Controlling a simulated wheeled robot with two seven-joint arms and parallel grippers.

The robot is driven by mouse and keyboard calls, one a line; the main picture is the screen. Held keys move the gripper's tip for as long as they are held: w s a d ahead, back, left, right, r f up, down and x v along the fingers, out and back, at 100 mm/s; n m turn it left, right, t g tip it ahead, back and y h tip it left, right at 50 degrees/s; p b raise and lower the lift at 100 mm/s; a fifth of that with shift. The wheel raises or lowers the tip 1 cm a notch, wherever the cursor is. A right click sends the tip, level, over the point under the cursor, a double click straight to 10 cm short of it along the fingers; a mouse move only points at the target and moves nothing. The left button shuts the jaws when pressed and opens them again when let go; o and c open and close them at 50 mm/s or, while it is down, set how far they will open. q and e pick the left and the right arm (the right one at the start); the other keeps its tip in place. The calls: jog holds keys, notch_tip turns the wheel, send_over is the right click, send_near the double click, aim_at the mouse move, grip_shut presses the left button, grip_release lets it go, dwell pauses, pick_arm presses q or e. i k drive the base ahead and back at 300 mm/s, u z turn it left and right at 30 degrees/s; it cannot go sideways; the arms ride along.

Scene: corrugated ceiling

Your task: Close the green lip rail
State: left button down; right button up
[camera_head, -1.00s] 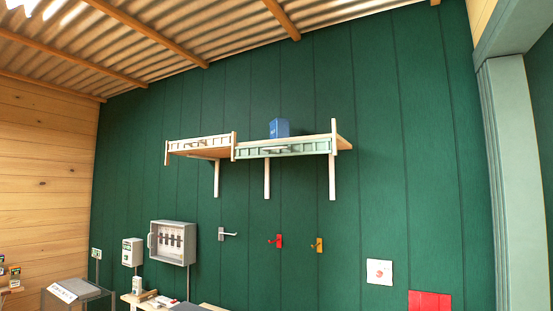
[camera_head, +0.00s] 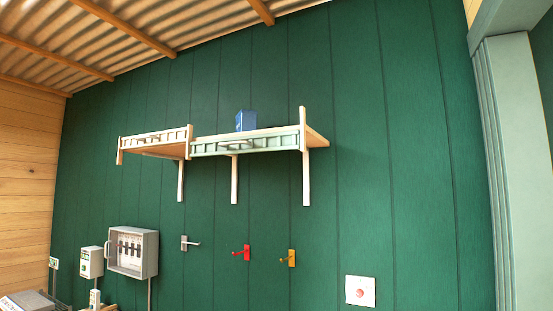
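The green lip rail (camera_head: 270,141) is a pale green slatted rail along the front edge of the right half of a wall shelf, high on the green wall. It stands roughly upright between two posts, with a handle-like bar on its front. I cannot tell whether it is fully shut. A white lip rail (camera_head: 155,141) runs along the left half of the shelf. A blue box (camera_head: 246,120) stands on the shelf behind the green rail. Neither of my grippers shows in the head view.
Below the shelf are a grey hook (camera_head: 189,244), a red hook (camera_head: 242,253) and a yellow hook (camera_head: 288,258). A grey breaker box (camera_head: 133,252) hangs at lower left. A white plate with a red button (camera_head: 360,291) is at lower right. A pale pillar (camera_head: 512,170) stands at right.

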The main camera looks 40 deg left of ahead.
aim_at(286, 140)
jog(key=u, duration=0.25)
jog(key=i, duration=0.9)
jog(key=u, duration=0.6)
